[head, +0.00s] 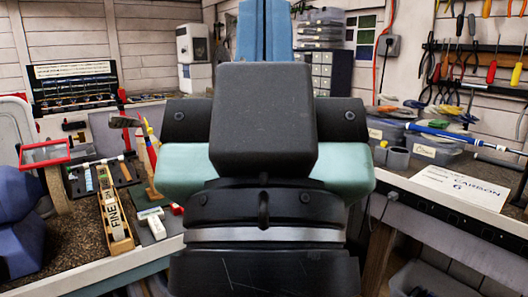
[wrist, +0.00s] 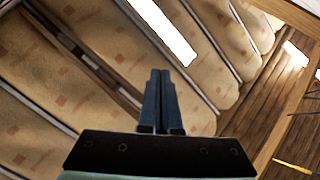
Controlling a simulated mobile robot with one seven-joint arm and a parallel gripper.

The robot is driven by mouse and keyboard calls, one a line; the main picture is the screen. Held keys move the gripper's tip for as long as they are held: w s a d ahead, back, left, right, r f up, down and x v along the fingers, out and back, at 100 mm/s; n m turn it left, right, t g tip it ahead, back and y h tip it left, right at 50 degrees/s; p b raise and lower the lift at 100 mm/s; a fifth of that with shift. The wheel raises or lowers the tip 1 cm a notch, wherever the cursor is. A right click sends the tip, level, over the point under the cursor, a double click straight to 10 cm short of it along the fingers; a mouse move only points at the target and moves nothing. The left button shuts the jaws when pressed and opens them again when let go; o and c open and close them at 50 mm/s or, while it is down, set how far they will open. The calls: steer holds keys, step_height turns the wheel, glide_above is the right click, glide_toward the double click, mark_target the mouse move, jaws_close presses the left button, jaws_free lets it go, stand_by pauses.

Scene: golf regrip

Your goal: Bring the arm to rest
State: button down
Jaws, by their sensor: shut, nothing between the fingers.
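In the wrist view my gripper (wrist: 160,75) is shut, its two dark fingers pressed together with nothing between them. It points at beige patterned panels (wrist: 110,45) set between dark and pale bars, and it touches nothing that I can see. In the head view my arm fills the middle of the picture, close to the camera, and hides what lies behind it. The gripper's fingers are not visible in the head view.
Workbenches run along both sides. On the left are a labelled wooden block (head: 115,215), a red-framed magnifier (head: 45,153) and tools. Pliers and screwdrivers hang behind.

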step_height(320, 180, up, 16)
steer(key=p, duration=1.3)
steer(key=shift+w+p, duration=0.15)
steer(key=shift+p, duration=0.15)
steer(key=c, duration=1.5)
jaws_free()
steer(key=shift+r, duration=0.1)
steer(key=o, duration=0.7)
steer(key=shift+a, duration=0.1)
